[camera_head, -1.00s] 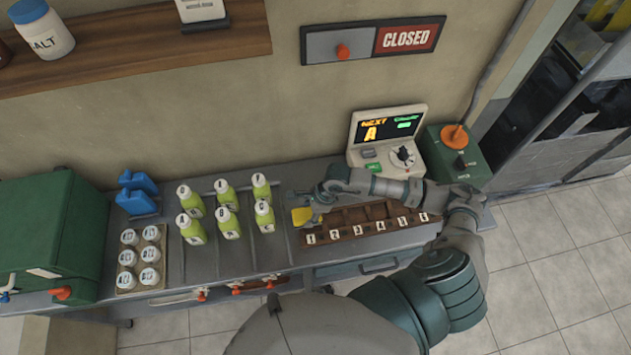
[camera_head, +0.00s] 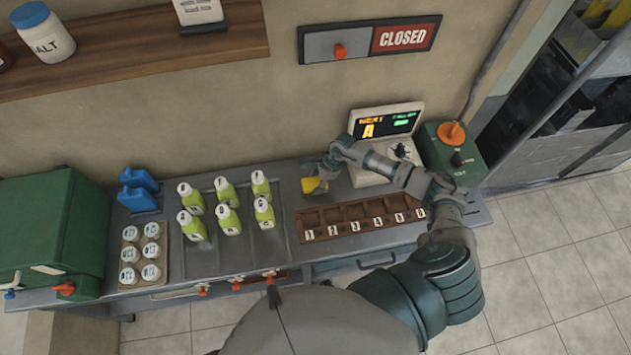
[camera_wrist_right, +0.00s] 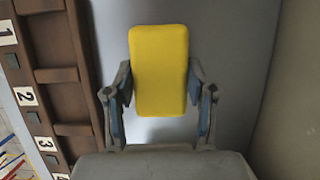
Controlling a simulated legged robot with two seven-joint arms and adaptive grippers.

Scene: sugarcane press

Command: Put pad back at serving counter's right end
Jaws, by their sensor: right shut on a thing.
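The yellow pad (camera_head: 315,184) is held by my right gripper (camera_head: 321,172) above the back of the grey counter (camera_head: 286,196), just behind the left end of the numbered rack. In the right wrist view the pad (camera_wrist_right: 159,70) is a yellow block between the two fingers of the right gripper (camera_wrist_right: 162,95), which are shut on its sides. Grey counter surface lies beyond it. My left gripper is not in view.
The wooden rack (camera_head: 352,226) with numbered slots lies in front of my right gripper. A register with a screen (camera_head: 386,122) and a green box (camera_head: 452,150) with an orange knob stand at the right end. Several green bottles (camera_head: 227,220) stand to the left.

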